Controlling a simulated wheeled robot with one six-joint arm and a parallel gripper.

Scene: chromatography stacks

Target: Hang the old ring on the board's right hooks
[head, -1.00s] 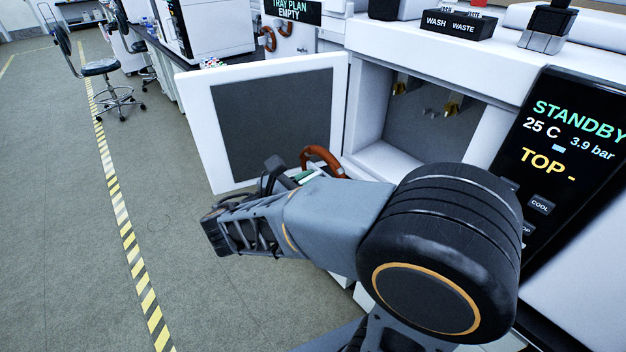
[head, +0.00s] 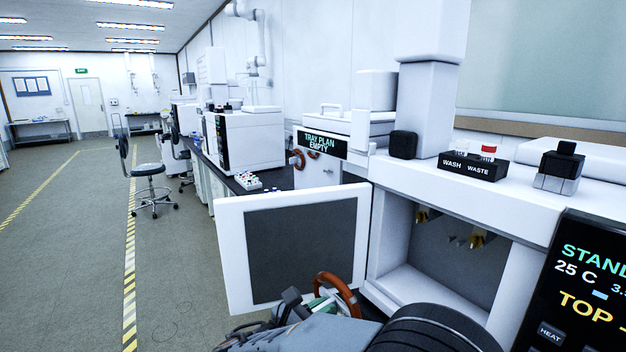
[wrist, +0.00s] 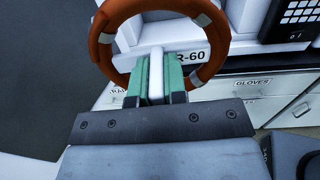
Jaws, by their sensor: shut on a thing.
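The old ring, an orange-brown hoop with pale bands, is in my gripper (wrist: 155,84). In the wrist view the ring (wrist: 103,52) stands up beyond the green fingertips, which are shut on a white piece at its lower edge. In the head view the ring (head: 348,291) and part of my gripper (head: 316,303) show in front of the open door; my arm hides the rest. The board's right hooks cannot be made out clearly.
The open white door (head: 232,262) with a dark pane stands close beside the ring. Right of it is an open compartment (head: 405,285) with brass fittings inside. A STANDBY screen (head: 585,290) is at far right.

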